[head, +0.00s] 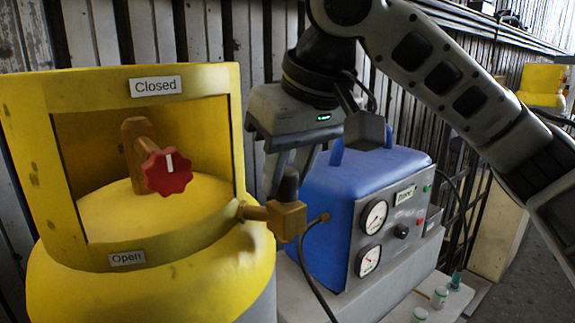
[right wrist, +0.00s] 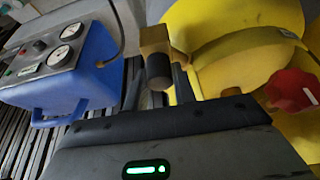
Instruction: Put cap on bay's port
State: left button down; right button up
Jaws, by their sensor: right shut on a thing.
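The dark cylindrical cap (head: 289,184) stands upright at the top of the brass port block (head: 287,219) on the side of the yellow tank (head: 185,268). Its lower end appears to meet the block; how far it is seated cannot be told. My right gripper (head: 286,176) comes down from above, with its fingers on either side of the cap and shut on it. The right wrist view shows the cap (right wrist: 158,70) between the two fingers, against the brass block (right wrist: 155,40). My left gripper is out of view.
A red valve knob (head: 167,172) sits in the tank's yellow collar (head: 125,80), labelled Closed and Open. A blue machine (head: 330,195) with two gauges stands close on the right. A dark hose (head: 305,260) hangs below the port. Small jars (head: 439,297) stand at lower right.

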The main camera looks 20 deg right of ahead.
jog(key=shift+f, duration=0.3)
jog(key=o, duration=1)
jog(key=shift+p+v, duration=0.35)
jog(key=shift+v, duration=7.6)
